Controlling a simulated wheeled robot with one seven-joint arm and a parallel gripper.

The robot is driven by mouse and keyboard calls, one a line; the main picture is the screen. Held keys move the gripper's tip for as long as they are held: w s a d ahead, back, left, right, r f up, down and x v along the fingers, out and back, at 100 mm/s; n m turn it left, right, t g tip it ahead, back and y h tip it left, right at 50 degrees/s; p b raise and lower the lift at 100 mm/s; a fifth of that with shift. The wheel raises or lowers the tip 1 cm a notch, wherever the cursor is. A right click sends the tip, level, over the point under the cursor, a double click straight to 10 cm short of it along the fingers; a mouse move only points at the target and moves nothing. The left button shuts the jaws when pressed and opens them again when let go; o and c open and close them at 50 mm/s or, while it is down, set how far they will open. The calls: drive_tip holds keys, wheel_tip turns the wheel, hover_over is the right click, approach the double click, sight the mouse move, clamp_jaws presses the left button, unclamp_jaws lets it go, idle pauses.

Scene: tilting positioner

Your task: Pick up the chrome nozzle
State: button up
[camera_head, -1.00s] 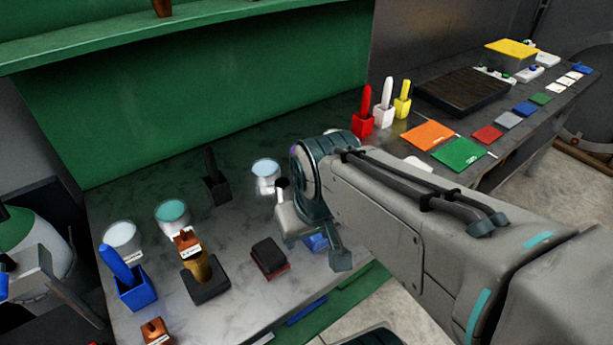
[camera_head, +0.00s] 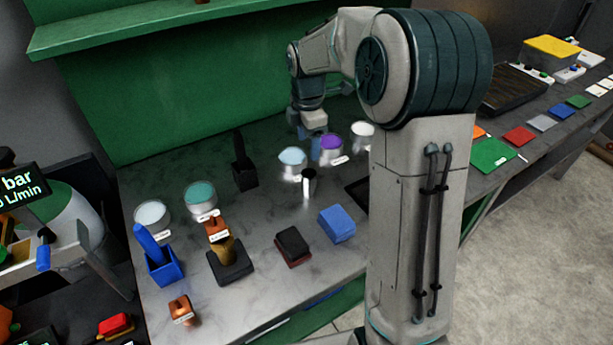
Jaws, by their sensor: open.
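The chrome nozzle (camera_head: 308,184) is a small shiny upright cylinder with a dark open top. It stands on the grey marbled bench, in front of the light blue tin. My gripper (camera_head: 314,146) hangs behind and above the nozzle, pointing down near the light blue and purple tins. It is open, and its fingers are small and partly lost against the tins. Nothing shows between them. The nozzle is apart from the gripper and in plain view.
Close around stand a light blue tin (camera_head: 292,162), a purple tin (camera_head: 331,150) and a black holder (camera_head: 243,170). A blue block (camera_head: 337,224) and a dark red-based block (camera_head: 292,246) lie in front. A copper nozzle (camera_head: 182,310) is at the front left.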

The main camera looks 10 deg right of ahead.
sight(309, 173)
drive_tip(key=shift+n, duration=0.9)
drive_tip(key=f, duration=0.3)
drive_tip(key=w+f+p, duration=0.1)
drive_tip(key=f, duration=0.2)
drive_tip(key=w+f, duration=0.1)
drive_tip(key=f, duration=0.2)
drive_tip(key=shift+f, duration=0.35)
drive_tip(key=shift+s+d+f+p, duration=0.15)
drive_tip(key=shift+f+p, duration=0.5)
drive_tip(key=shift+f, duration=0.75)
drive_tip(key=shift+s+d+f+p, duration=0.1)
drive_tip(key=shift+f+p, duration=0.5)
drive_tip(key=shift+f, duration=0.75)
drive_tip(key=shift+c, duration=0.3)
drive_tip(key=c, duration=1)
